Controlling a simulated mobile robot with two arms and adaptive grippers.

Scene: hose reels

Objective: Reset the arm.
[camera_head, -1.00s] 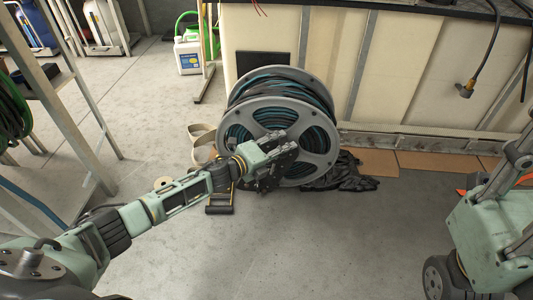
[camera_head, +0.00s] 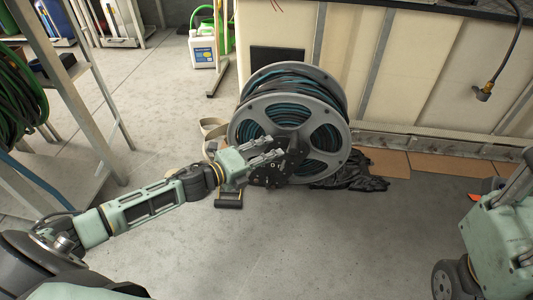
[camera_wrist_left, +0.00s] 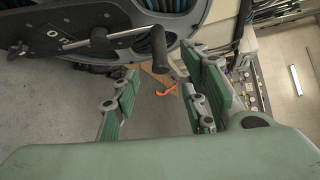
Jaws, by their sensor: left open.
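The hose reel (camera_head: 335,104) stands upright on the floor by the cream wall panels, wound with dark and teal hose. Its dark hub crank (camera_head: 268,176) is partly hidden behind my left gripper. My left gripper (camera_head: 280,154) is open in front of the reel, with its fingers pointing right. In the left wrist view, the open fingers (camera_wrist_left: 162,100) have nothing between them. A black crank plate (camera_wrist_left: 100,38) with a grey rod lies above and left of them there. My right arm (camera_head: 500,225) shows at the right edge; its gripper is out of view.
A metal shelf (camera_head: 85,95) with green hose stands at the left. A white jug (camera_head: 202,48) stands at the back. Black crumpled sheeting (camera_head: 355,173) and cardboard (camera_head: 440,166) lie beside the reel. The floor in front is clear.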

